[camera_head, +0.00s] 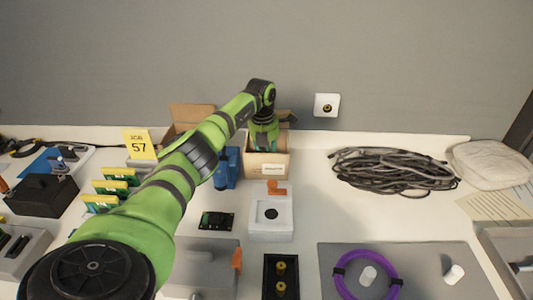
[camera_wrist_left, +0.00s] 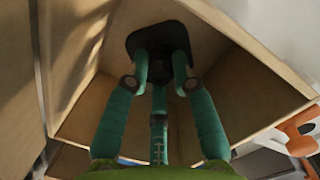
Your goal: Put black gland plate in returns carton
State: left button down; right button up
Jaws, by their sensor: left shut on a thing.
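My left arm reaches over the table to an open cardboard carton (camera_head: 258,170) with a small white label whose print I cannot read. My left gripper (camera_head: 264,145) points down into this carton; its fingertips are hidden there in the head view. In the left wrist view, its teal fingers (camera_wrist_left: 162,72) are shut on the black gland plate (camera_wrist_left: 140,40), a dark flat piece with rounded corners. The plate is inside the carton walls (camera_wrist_left: 75,95), near the bottom; I cannot tell whether it touches it. My right gripper is in neither view.
Another open carton (camera_head: 192,112) stands behind my arm. A blue object (camera_head: 230,168) stands left of the labelled carton, and a white block with an orange clip (camera_head: 270,222) stands in front. Coiled dark cable (camera_head: 393,170) lies to the right. A grey mat (camera_head: 430,262) holds a purple ring.

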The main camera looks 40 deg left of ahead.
pick_arm(q)
jog(key=c, duration=1)
grip_release()
jog(key=shift+c, duration=0.2)
notch_tip(320, 180, up, 12)
jog(key=s, duration=0.1)
jog(key=shift+s, duration=0.15)
